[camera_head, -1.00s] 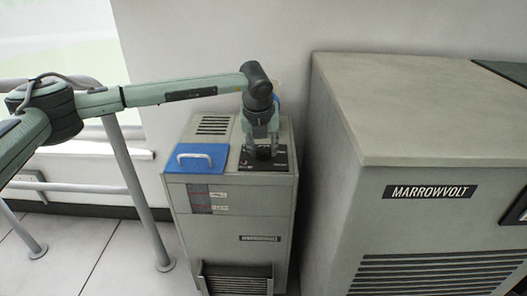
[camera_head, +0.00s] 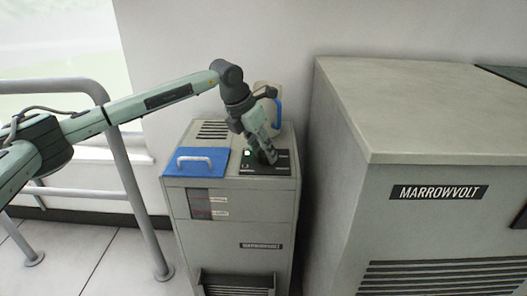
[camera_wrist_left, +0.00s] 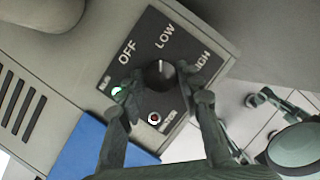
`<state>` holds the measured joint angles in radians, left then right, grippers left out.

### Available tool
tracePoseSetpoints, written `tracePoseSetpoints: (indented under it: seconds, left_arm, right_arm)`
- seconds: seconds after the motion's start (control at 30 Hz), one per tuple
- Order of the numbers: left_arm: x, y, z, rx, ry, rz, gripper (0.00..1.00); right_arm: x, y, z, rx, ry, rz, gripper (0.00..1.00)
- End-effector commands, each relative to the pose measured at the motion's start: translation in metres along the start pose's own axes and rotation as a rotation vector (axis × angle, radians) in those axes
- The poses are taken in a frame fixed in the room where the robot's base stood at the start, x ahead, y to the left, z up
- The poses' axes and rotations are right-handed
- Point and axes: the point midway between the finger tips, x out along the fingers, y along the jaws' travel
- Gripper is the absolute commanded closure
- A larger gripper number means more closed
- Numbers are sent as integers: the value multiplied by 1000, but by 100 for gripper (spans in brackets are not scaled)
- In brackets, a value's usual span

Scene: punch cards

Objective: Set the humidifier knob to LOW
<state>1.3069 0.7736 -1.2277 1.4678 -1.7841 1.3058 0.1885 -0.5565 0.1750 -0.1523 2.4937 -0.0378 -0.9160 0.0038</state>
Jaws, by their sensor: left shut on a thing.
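The humidifier (camera_head: 234,225) is the grey cabinet against the wall. Its black control panel (camera_head: 284,168) is on the top. In the left wrist view the panel (camera_wrist_left: 140,42) reads OFF, LOW and HIGH around a dark knob (camera_wrist_left: 157,76). The knob's white mark points toward LOW. My left gripper (camera_head: 264,153) reaches down onto the panel, tilted. In the left wrist view its fingers (camera_wrist_left: 160,92) stand on both sides of the knob, shut on it, hiding part of its sides. My right gripper is not in view.
A blue lid (camera_head: 203,161) with a white handle lies beside the panel. A small green light (camera_wrist_left: 116,91) and a red button (camera_wrist_left: 154,118) are on the panel. A large MARROWVOLT cabinet (camera_head: 420,120) stands right. A grey railing (camera_head: 128,180) stands left.

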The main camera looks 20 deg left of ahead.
Motion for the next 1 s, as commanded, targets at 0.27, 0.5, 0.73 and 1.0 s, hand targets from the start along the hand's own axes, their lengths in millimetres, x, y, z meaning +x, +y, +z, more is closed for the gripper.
tracePoseSetpoints:
  seconds: [0.27, 0.5, 0.73, 1.0]
  left_arm:
    - [0, 1, 0, 76, 7, -30, 94]
    - [0, 1, 0, 91, 8, -36, 94]
    - [0, 1, 0, 91, 8, -36, 94]
    - [0, 1, 0, 90, 8, -36, 44]
  right_arm:
    - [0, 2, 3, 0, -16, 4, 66]
    - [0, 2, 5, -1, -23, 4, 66]
    - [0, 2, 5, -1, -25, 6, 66]
    - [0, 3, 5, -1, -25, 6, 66]
